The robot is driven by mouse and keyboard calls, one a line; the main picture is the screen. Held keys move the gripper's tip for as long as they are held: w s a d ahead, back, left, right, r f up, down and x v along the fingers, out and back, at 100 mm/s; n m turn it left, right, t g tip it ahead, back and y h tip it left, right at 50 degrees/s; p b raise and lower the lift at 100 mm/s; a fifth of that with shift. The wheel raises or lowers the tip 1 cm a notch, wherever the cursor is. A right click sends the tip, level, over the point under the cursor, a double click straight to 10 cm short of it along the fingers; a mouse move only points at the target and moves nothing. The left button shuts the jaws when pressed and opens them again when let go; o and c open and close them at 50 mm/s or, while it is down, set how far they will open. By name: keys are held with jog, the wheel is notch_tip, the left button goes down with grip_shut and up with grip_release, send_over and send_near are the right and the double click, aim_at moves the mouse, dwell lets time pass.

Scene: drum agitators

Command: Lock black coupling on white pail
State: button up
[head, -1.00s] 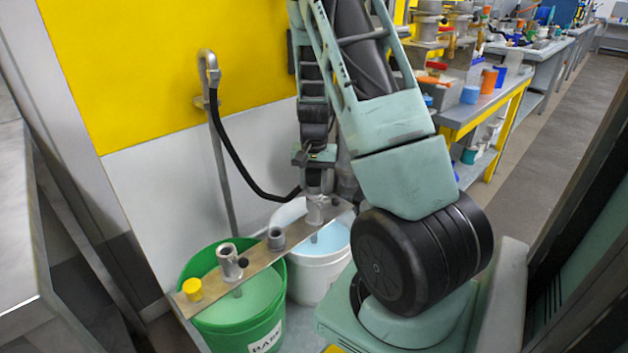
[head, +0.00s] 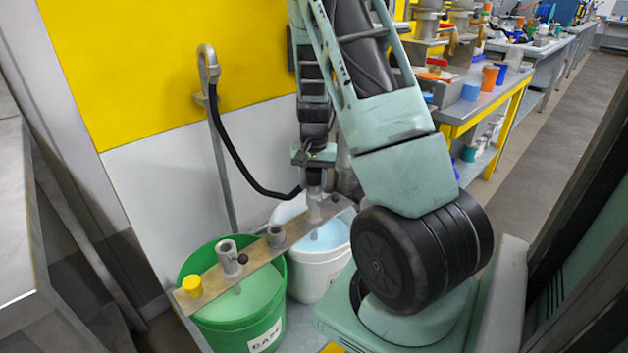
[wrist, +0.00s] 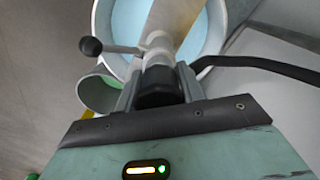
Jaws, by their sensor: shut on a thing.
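The white pail (head: 304,283) holds pale blue liquid and stands right of the green pail (head: 262,333). The black coupling (wrist: 161,87), on the end of a black hose, is between the jaws of my gripper (wrist: 160,92) in the wrist view. It sits against the grey socket over the white pail; how far it is seated I cannot tell. A lever with a black knob (wrist: 91,46) sticks out left from that socket. In the head view my gripper (head: 314,178) is above the white pail, its jaws mostly hidden.
The black hose (head: 240,167) hangs from a hooked grey stand (head: 208,70). A cluttered workbench stands at the back right.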

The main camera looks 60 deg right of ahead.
jog(key=o, duration=1.3)
jog(key=shift+c, duration=0.2)
jog(key=shift+c, duration=0.4)
notch_tip(320, 180, up, 10)
jog(key=p, duration=0.9)
